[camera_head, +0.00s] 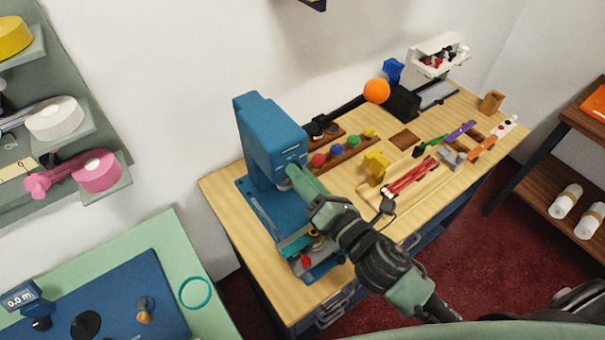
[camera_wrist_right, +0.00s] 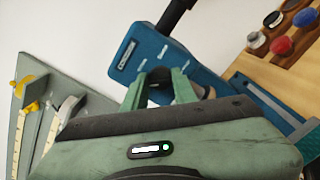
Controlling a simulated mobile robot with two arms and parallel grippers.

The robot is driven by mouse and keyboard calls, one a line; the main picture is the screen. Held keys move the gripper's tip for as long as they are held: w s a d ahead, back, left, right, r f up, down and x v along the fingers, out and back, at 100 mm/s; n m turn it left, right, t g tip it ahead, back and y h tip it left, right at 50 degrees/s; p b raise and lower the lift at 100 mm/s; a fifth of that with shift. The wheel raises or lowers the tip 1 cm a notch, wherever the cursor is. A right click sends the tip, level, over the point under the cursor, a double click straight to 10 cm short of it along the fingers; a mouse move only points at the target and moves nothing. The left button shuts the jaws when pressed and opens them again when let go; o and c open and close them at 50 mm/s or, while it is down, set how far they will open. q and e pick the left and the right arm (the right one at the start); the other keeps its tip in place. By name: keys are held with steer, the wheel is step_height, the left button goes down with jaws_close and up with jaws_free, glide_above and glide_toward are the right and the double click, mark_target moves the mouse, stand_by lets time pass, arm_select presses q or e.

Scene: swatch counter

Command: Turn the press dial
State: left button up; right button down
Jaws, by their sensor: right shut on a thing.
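The blue press (camera_head: 262,135) stands upright at the left end of the wooden bench, its base plate running toward the front edge. My right gripper (camera_head: 291,172) reaches up to the lower front of the press head. In the right wrist view its two green fingers (camera_wrist_right: 158,82) point at the blue press head (camera_wrist_right: 145,52) and are shut on a small greyish part, which I take to be the press dial (camera_wrist_right: 160,94). The dial is mostly hidden by the fingers and gripper body, so its angle cannot be told. My left gripper is not in view.
The wooden bench (camera_head: 225,200) also holds coloured knobs on a wooden strip (camera_head: 345,150), a yellow block (camera_head: 375,165), red clamps (camera_head: 410,177) and an orange ball (camera_head: 376,91). A green table with a blue mat (camera_head: 120,300) stands at lower left. A shelf (camera_head: 555,165) is at right.

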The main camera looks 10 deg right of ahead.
steer(key=shift+a+f+m+p, duration=0.1)
steer(key=shift+m+p, duration=1.55)
steer(key=shift+m, duration=6.4)
steer(key=shift+f+m+p, duration=0.1)
steer(key=shift+m+p, duration=1.5)
steer(key=shift+m, duration=6.75)
steer(key=c, duration=1.1)
jaws_free()
steer(key=shift+c, duration=0.2)
